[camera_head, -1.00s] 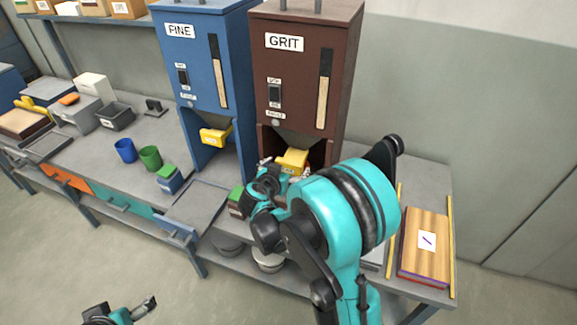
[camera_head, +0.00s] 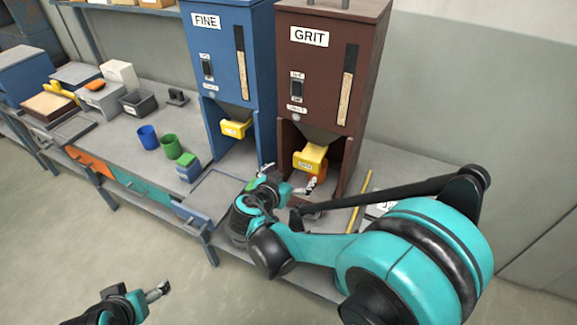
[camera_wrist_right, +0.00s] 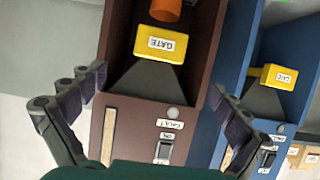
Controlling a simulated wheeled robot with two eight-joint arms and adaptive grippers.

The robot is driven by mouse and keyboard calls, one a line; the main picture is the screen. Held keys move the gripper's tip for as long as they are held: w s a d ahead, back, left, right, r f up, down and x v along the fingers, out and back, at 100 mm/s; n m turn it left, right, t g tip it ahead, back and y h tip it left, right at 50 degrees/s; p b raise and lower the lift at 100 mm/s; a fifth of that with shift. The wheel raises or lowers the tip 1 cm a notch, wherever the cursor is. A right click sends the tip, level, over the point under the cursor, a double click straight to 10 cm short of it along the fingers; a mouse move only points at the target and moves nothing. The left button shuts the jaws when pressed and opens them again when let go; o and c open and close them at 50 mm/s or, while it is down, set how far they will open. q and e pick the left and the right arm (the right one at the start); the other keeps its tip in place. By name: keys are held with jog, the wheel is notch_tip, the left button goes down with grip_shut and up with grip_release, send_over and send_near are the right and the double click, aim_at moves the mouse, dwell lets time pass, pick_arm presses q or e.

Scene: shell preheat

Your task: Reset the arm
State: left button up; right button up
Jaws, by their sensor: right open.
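My right gripper (camera_head: 290,181) is open and empty, in front of the brown GRIT hopper (camera_head: 328,70) and below its yellow gate (camera_head: 310,159). The right wrist view shows its two fingers spread apart (camera_wrist_right: 160,95), with the yellow GATE block (camera_wrist_right: 161,44) beyond them and nothing between the fingertips. My right arm crosses the lower right of the head view and hides part of the bench. My left gripper (camera_head: 148,294) is at the bottom left of the head view, away from the bench; its jaw state is unclear.
The blue FINE hopper (camera_head: 227,65) stands left of the GRIT hopper. Blue (camera_head: 148,137) and green (camera_head: 171,146) cups and a dark bin (camera_head: 138,103) stand on the bench. An orange object (camera_wrist_right: 166,9) shows beyond the GRIT gate. The floor at left is clear.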

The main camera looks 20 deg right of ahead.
jog(key=s+a+f+n+y, duration=0.1)
jog(key=s+a+n+y, duration=0.3)
jog(key=s, duration=0.4)
jog(key=s+a+f+n+g+y, duration=0.1)
jog(key=s+a+n+y, duration=0.3)
jog(key=s, duration=0.5)
jog(key=shift+s+n+g+y, duration=0.2)
jog(key=shift+n+g+y, duration=0.1)
jog(key=shift+n+y, duration=0.7)
dwell(0.5)
